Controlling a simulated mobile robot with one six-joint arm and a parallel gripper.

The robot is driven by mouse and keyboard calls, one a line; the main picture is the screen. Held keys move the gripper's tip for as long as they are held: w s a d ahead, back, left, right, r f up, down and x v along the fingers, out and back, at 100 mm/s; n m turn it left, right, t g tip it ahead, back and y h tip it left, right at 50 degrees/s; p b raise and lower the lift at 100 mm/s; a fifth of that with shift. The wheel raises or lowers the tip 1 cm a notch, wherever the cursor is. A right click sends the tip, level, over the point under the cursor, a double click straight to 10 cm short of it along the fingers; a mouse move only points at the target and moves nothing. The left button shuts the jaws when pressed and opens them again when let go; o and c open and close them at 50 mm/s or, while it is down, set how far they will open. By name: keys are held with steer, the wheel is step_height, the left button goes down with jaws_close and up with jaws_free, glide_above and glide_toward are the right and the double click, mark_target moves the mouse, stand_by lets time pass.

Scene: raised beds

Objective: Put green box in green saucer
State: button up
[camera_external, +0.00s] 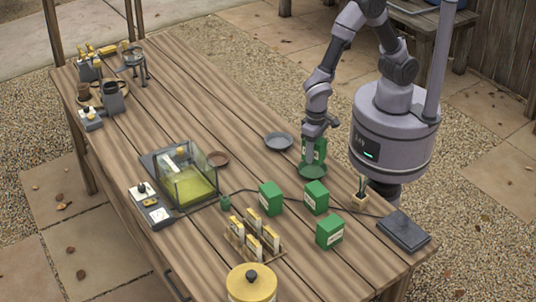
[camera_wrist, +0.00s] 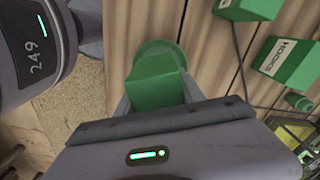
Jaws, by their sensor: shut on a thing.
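My gripper (camera_external: 314,137) is shut on a green box (camera_external: 319,150), held upright at the table's right edge near my base. The green saucer (camera_external: 313,172) is at the box's lower end. I cannot tell whether the box touches the saucer or hangs just above it. In the wrist view, the box (camera_wrist: 157,78) sits between the fingers of my gripper (camera_wrist: 159,96), and part of the green saucer's rim (camera_wrist: 155,45) shows past it. The rest of the saucer is hidden by the box.
Several other green boxes (camera_external: 271,198) stand on the table in front of the saucer. A grey saucer (camera_external: 279,141) lies to its left and a brown saucer (camera_external: 218,158) farther left. A glass tank (camera_external: 190,180), a cable and a small pot (camera_external: 360,200) are nearby.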

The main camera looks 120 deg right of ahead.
mark_target(312, 172)
step_height(312, 172, down, 4)
steer(key=shift+r+b, duration=0.25)
steer(key=shift+b, duration=0.3)
steer(key=shift+r, duration=0.1)
steer(key=shift+f+b, duration=0.45)
steer(key=shift+f, duration=0.15)
